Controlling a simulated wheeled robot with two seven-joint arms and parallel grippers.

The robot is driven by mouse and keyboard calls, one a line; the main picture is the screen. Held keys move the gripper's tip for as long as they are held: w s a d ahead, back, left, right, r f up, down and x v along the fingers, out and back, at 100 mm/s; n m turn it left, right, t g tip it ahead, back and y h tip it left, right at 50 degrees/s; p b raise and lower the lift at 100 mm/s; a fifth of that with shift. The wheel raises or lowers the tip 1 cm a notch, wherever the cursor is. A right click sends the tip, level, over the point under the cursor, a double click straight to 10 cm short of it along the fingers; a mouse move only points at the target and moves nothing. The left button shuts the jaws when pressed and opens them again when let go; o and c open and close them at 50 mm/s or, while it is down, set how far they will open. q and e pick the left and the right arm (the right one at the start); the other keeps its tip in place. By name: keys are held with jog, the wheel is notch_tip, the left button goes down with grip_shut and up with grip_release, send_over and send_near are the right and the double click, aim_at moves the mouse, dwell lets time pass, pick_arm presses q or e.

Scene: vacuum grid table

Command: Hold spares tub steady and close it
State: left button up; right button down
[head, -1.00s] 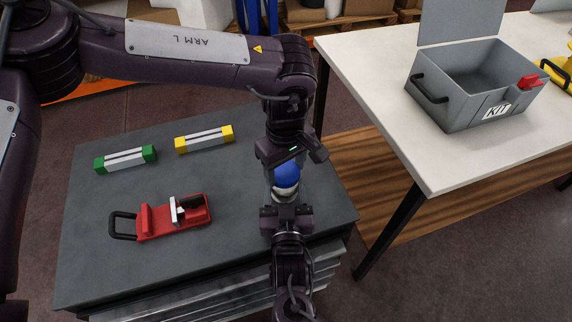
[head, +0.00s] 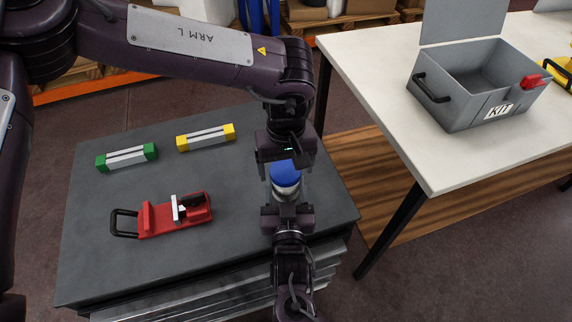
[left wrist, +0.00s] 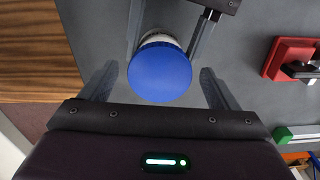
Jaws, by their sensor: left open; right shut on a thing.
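The spares tub (head: 286,191) is a small white tub with a blue lid (head: 285,173) on top, upright on the dark grey table. In the left wrist view the round blue lid (left wrist: 160,72) covers most of the tub, and a strip of the white tub (left wrist: 158,38) shows at its edge. My right gripper (head: 287,207) is shut on the tub from the near side. My left gripper (head: 284,158) is above the lid, pointing down. Its fingers are open, one on each side of the lid with gaps between. Whether the lid is seated is hidden.
A red clamp-like tool (head: 165,216) with a black handle lies left on the grey table (head: 90,265). A green-ended block (head: 127,157) and a yellow-ended block (head: 205,138) lie behind it. A grey KIT box (head: 470,92) stands open on the white table at right.

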pick_arm(q)
jog(key=shift+r, duration=2.3)
jog(key=shift+c, duration=0.3)
